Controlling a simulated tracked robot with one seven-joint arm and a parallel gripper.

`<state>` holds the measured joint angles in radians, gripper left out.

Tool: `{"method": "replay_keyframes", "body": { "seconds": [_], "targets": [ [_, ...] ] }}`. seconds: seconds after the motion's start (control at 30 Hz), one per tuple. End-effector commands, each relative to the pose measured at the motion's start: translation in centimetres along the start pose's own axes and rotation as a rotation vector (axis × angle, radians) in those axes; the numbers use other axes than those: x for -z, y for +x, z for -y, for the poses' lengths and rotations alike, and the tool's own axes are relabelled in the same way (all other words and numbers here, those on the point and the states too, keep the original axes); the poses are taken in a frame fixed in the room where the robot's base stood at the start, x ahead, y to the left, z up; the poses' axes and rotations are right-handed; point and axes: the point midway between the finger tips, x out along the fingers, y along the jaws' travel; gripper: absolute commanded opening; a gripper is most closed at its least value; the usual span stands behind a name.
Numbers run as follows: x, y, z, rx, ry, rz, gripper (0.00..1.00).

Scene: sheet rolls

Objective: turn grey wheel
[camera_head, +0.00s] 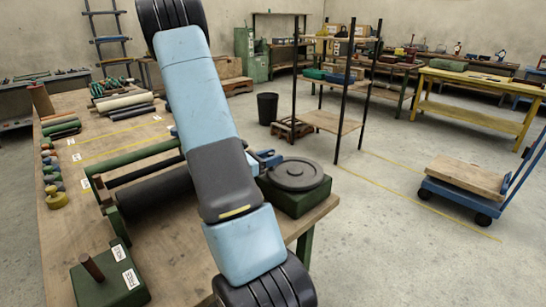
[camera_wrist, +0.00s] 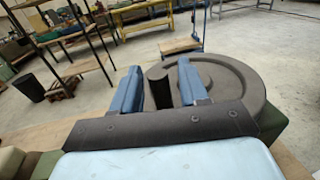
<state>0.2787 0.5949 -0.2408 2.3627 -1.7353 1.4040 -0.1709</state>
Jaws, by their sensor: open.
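The grey wheel (camera_head: 295,174) is a flat dark disc lying on a green box (camera_head: 302,201) at the right edge of the workbench. In the wrist view the wheel (camera_wrist: 237,78) fills the right of centre, with a raised rim and a dark upright handle (camera_wrist: 158,88) at its left side. My gripper (camera_wrist: 158,66) has its two blue fingers apart, one on each side of the handle. Gaps show between the fingers and the handle, and I cannot tell whether either touches. In the head view my arm hides most of the gripper (camera_head: 266,158).
The wooden workbench (camera_head: 75,225) carries a roller machine (camera_head: 155,195), several rolls and a green block with a peg (camera_head: 108,279). A shelf rack (camera_head: 333,122) stands behind. A blue cart (camera_head: 465,185) is on the floor at right. Open floor lies right of the bench.

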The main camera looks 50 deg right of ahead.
Motion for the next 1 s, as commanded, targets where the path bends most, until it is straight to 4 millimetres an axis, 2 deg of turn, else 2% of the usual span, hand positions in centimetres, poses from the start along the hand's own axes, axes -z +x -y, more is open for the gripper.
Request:
{"method": "replay_keyframes", "body": {
  "seconds": [0.07,0.53,1.0],
  "targets": [
    [0.0,-0.01,0.0,0.0,0.0,0.0,0.44],
    [0.0,-0.02,0.01,0.0,0.0,0.0,0.0],
    [0.01,0.36,0.12,0.013,0.0,0.0,0.0]
  ]
}}
